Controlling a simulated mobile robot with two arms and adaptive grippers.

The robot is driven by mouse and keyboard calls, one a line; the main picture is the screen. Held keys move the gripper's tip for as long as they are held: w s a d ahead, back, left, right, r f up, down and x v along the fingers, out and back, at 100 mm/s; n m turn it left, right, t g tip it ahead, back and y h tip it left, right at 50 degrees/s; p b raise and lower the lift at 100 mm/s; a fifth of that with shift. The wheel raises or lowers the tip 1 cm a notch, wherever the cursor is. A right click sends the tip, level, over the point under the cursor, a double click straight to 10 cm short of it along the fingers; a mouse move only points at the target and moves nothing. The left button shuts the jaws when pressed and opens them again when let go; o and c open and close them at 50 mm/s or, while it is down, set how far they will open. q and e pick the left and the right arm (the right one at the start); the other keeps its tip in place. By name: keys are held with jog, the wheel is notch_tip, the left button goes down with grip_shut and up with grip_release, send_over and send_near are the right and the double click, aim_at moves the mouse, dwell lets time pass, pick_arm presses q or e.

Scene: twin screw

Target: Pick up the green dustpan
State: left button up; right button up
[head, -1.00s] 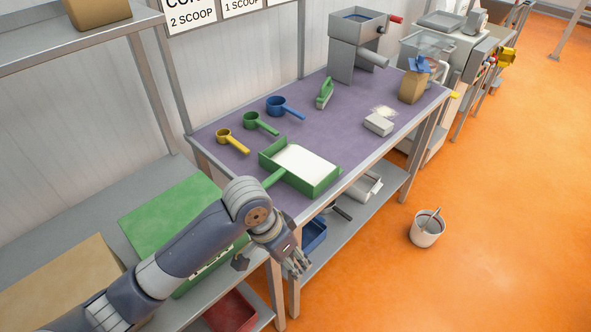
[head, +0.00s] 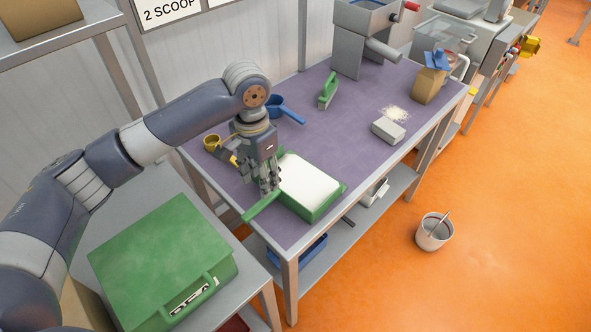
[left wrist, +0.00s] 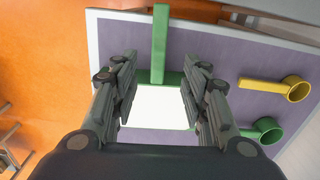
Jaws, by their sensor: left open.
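The green dustpan (head: 326,207) lies on the purple table top (head: 325,138), holding a white, flat-looking load. Its green handle (head: 266,205) points toward the table's front left corner. My left gripper (head: 268,190) points down above the place where handle and pan meet. In the left wrist view the dustpan handle (left wrist: 160,45) runs up the middle, between the two spread fingers of the left gripper (left wrist: 159,88). The fingers are open with nothing between them in contact that I can see. My right gripper is not in view.
A yellow scoop (head: 212,142) and a blue scoop (head: 284,108) lie behind my left arm; a green scoop (left wrist: 265,131) shows in the wrist view. A green brush (head: 328,91), a grey block (head: 388,131) and white powder (head: 397,113) lie farther back. A green case (head: 160,255) sits on the left bench.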

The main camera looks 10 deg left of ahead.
aim_at(262, 203)
pick_arm(q)
jog(key=shift+s+f, duration=0.25)
jog(key=shift+f, duration=0.75)
jog(key=f, duration=0.2)
jog(key=shift+s+f+p, duration=0.3)
jog(key=shift+s, duration=0.05)
jog(key=shift+w+f, duration=0.1)
jog(key=shift+f, duration=0.25)
notch_tip(262, 203, down, 5)
jog(key=shift+w+a+r+p, duration=0.1)
jog(key=shift+w+p, duration=0.05)
jog(key=shift+p, duration=0.45)
grip_shut()
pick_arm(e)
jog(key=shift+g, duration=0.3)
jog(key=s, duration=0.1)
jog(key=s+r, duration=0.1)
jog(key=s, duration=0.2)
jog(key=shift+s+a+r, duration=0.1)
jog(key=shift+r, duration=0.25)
